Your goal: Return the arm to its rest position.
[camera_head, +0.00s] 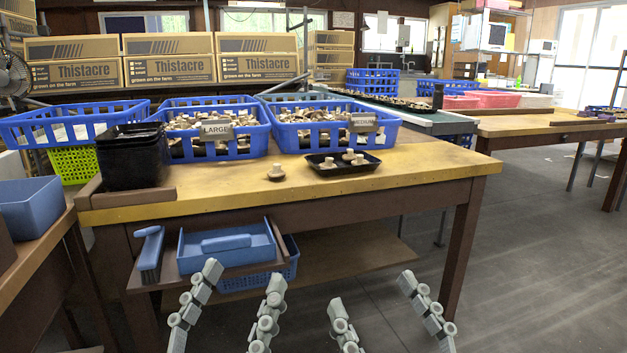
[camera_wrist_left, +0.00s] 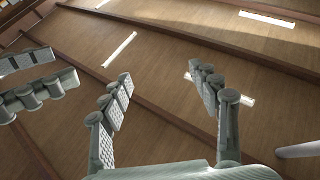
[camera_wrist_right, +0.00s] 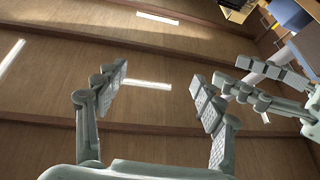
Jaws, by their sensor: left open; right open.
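My left gripper (camera_head: 242,290) is low in the head view, in front of the table, with its fingers apart and nothing between them. It also shows in the left wrist view (camera_wrist_left: 165,92). My right gripper (camera_head: 372,297) is beside it to the right, also open and empty; it also shows in the right wrist view (camera_wrist_right: 157,92). Both grippers are clear of the table, with fingers pointing up in the wrist views. A black tray (camera_head: 374,167) with several mushrooms sits on the wooden table (camera_head: 420,166). One mushroom (camera_head: 276,173) lies to its left on the tabletop.
Blue crates of mushrooms, labelled LARGE (camera_head: 216,130) and MEDIUM (camera_head: 362,121), stand behind the tray. A stack of black trays (camera_head: 133,158) is at the left. A blue bin (camera_head: 30,208) is at the far left. Floor (camera_head: 540,250) at right is free.

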